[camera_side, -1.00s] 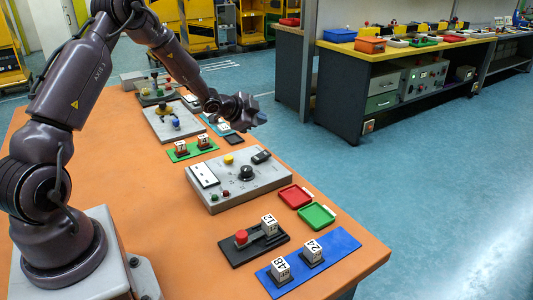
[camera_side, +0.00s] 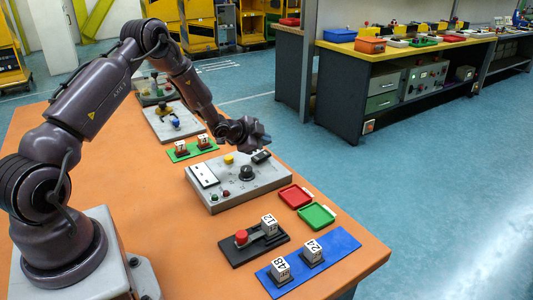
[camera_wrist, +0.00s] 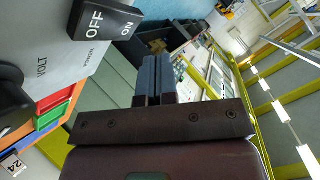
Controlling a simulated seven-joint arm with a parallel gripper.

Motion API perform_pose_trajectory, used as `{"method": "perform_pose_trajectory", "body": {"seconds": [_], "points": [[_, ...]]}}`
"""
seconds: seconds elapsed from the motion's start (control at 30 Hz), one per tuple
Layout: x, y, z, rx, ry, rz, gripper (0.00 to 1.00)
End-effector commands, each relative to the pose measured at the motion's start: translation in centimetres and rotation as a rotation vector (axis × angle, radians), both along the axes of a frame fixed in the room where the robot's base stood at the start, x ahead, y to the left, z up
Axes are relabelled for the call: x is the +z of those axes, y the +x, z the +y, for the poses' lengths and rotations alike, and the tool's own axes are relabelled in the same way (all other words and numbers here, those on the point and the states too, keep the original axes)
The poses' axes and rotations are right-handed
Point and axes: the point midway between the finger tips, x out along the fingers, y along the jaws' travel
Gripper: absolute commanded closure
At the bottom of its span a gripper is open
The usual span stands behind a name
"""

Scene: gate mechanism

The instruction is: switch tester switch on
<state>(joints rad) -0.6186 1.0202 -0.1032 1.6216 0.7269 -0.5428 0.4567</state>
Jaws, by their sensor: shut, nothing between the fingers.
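The grey tester (camera_side: 225,190) lies on the orange table, with a black rocker switch (camera_side: 261,157) at its far right corner. In the wrist view the switch (camera_wrist: 103,20) shows at the upper left, with its OFF half towards the camera and its ON half angled away. I cannot tell which half is pressed. My gripper (camera_side: 264,141) is just above and behind the switch in the side view. In the wrist view its fingers (camera_wrist: 153,80) are together and empty, to the right of the switch and apart from it.
The tester also carries a black knob (camera_side: 246,173), a yellow button (camera_side: 228,160) and a white meter panel (camera_side: 204,175). A red tray (camera_side: 295,196) and a green tray (camera_side: 317,216) lie to its right. Cubes on a blue mat (camera_side: 340,243) are nearer the front.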

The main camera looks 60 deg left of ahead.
Motion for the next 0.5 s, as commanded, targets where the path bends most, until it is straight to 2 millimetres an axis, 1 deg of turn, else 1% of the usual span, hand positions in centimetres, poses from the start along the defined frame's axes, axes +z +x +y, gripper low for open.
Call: {"method": "perform_pose_trajectory", "body": {"seconds": [0.07,0.2,0.5], "points": [[-0.69,0.12,0.0,0.001,0.0,0.001,1.0],[-1.18,0.23,0.01,0.0,0.001,0.001,1.0],[-1.26,0.24,0.0,-0.001,0.001,0.0,1.0]]}}
